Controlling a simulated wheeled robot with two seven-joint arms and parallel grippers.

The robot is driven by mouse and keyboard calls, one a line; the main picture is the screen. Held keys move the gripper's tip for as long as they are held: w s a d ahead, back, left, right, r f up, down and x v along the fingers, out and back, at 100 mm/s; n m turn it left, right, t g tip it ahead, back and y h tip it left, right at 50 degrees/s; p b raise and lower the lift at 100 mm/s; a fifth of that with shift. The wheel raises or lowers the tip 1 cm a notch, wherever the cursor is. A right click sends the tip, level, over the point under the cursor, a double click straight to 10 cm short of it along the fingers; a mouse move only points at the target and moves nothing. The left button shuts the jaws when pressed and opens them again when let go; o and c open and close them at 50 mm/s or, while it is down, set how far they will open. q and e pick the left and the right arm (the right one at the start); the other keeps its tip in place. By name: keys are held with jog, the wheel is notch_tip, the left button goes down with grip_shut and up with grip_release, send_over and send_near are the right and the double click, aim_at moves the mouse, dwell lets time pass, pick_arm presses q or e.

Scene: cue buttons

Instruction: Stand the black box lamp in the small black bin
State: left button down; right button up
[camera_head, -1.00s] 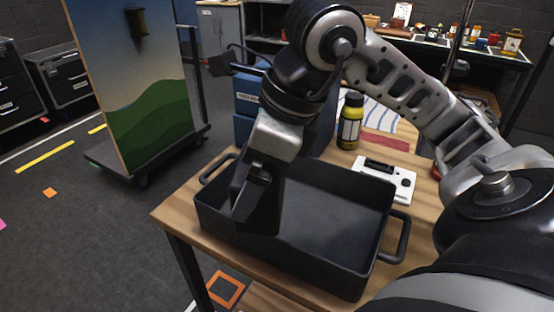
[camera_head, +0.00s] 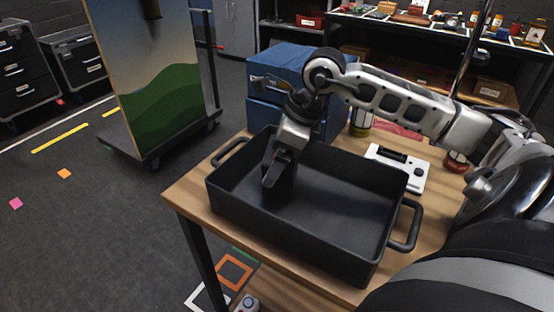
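The small black bin (camera_head: 330,248) is an open tray with a handle at each end, on the wooden table. My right arm comes in from the right, and my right gripper (camera_head: 277,166) points down into the bin's left part. A dark upright block (camera_head: 283,187), which looks like the black box lamp, is at its fingers inside the bin. Black on black, I cannot tell whether the fingers press on it or whether its base touches the bin floor. My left gripper is not in view.
Blue boxes (camera_head: 262,85) stand behind the bin. A white device (camera_head: 412,172), a partly hidden yellow-and-black can (camera_head: 360,121) and a red-and-white jar (camera_head: 456,163) are on the table behind and right of it. The bin's right half is empty.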

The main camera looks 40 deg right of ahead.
jog(key=shift+f, duration=0.95)
jog(key=o, duration=1.1)
jog(key=shift+c, duration=0.2)
jog(key=shift+r, duration=0.35)
pick_arm(q)
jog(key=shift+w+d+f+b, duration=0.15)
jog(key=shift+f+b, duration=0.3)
jog(key=shift+b, duration=0.95)
pick_arm(e)
jog(key=v, duration=1.1)
jog(key=shift+s+r, duration=0.25)
jog(key=shift+r, duration=0.05)
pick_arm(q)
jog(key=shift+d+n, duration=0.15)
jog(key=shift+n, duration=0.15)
pick_arm(e)
jog(key=shift+d, duration=0.1)
